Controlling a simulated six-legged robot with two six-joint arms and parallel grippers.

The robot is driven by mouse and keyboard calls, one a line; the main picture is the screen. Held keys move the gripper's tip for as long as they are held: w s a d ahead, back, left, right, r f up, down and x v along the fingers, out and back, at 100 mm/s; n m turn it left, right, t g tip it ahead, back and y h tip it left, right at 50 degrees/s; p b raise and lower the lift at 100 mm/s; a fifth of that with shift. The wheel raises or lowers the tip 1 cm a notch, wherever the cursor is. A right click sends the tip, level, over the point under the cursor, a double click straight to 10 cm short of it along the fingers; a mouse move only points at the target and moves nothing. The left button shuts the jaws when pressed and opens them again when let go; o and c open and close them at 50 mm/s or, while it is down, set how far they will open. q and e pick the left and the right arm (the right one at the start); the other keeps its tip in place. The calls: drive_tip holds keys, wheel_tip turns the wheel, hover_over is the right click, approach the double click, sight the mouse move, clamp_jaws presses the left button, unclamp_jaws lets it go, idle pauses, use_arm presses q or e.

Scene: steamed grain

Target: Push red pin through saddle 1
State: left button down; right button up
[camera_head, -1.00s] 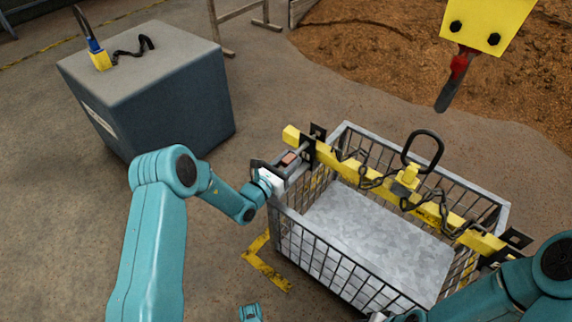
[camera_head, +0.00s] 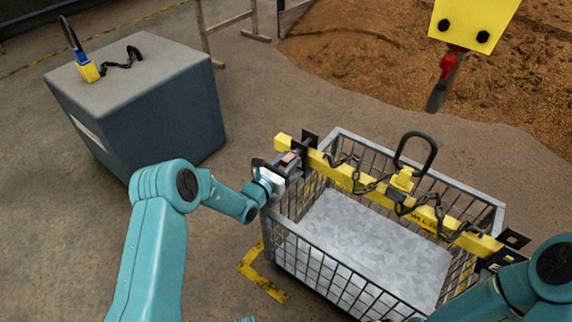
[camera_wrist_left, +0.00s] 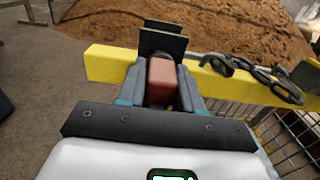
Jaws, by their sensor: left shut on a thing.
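A red pin (camera_wrist_left: 162,82) is held between the fingers of my left gripper (camera_wrist_left: 161,75). In the head view the pin's reddish block (camera_head: 288,158) shows at the fingertips. Saddle 1 appears to be the pair of dark plates (camera_wrist_left: 163,40) at the left end of the yellow beam (camera_wrist_left: 108,63). The plates (camera_head: 309,142) also show in the head view. The pin lines up with the plates, close in front of them. The pin's far end is hidden, so I cannot tell how deep it sits. My right gripper is out of view.
The beam lies across a wire-mesh crate (camera_head: 335,258), with a lifting ring (camera_head: 416,140) and dark chains (camera_head: 366,186). A grey block (camera_head: 170,105) stands at the left. A yellow hook block (camera_head: 470,22) hangs at the upper right.

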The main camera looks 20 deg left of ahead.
sight(284, 164)
use_arm(q)
drive_tip(key=shift+b+x, duration=0.55)
drive_tip(key=shift+x, duration=0.45)
drive_tip(key=shift+w, duration=0.1)
drive_tip(key=c, duration=0.7)
unclamp_jaws()
drive_tip(key=shift+o, duration=0.2)
drive_tip(key=p+v, duration=0.2)
drive_tip(key=v, duration=0.3)
drive_tip(key=shift+a+r+p, duration=0.15)
drive_tip(key=shift+r+p, duration=0.05)
drive_tip(key=shift+p, duration=0.1)
drive_tip(key=p+v, duration=0.2)
drive_tip(key=v, duration=0.9)
drive_tip(key=shift+f+p, duration=0.2)
drive_tip(key=shift+p, duration=0.2)
